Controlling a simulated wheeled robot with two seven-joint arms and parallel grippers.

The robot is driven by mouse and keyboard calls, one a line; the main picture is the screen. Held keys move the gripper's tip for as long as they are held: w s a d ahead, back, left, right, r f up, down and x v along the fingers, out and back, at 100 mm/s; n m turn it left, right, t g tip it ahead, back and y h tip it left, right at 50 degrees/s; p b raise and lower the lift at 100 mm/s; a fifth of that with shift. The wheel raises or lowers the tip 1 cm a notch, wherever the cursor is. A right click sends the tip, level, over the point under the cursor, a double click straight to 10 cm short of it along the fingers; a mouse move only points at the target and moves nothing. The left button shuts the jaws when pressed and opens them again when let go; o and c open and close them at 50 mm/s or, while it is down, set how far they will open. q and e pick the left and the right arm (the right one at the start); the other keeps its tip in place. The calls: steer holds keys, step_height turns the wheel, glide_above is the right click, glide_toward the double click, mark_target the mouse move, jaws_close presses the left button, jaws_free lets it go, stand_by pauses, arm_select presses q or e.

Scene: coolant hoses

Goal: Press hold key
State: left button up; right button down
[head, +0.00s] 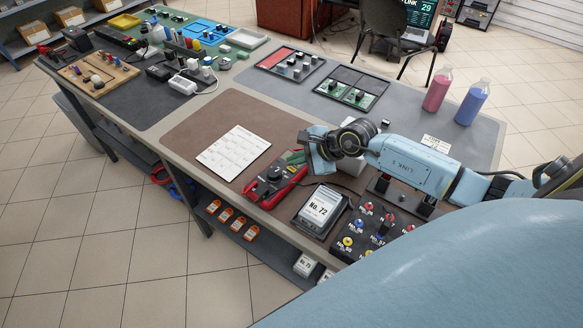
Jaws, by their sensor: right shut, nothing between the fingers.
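A red and black multimeter (273,180) with a round dial lies near the table's front edge. A greenish patch, perhaps its display, shows at its far end. The hold key is too small to make out. My right gripper (318,160) comes in from the right and is shut and empty, close to the multimeter's far right end. I cannot tell whether it touches the meter. The gripper's tips are hard to separate from its body. My left gripper is not in view.
A printed sheet (234,151) lies left of the meter. A device labelled No. 72 (321,211) and a panel of coloured knobs (370,232) stand right of it. Pink (437,90) and blue (473,103) bottles stand at the back right. The brown mat (207,118) is bare behind the sheet.

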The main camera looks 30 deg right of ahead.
mark_target(296, 170)
steer(key=shift+f, duration=0.1)
stand_by(0.8)
steer(key=shift+f+b, duration=0.3)
steer(key=shift+b, duration=0.1)
steer(key=shift+f+b, duration=0.35)
stand_by(0.4)
stand_by(0.4)
steer(key=shift+r+p, duration=0.65)
steer(key=shift+r, duration=0.1)
step_height(296, 170, up, 5)
steer(key=p, duration=0.4)
steer(key=shift+r, duration=0.1)
steer(key=shift+s, duration=0.1)
stand_by(0.5)
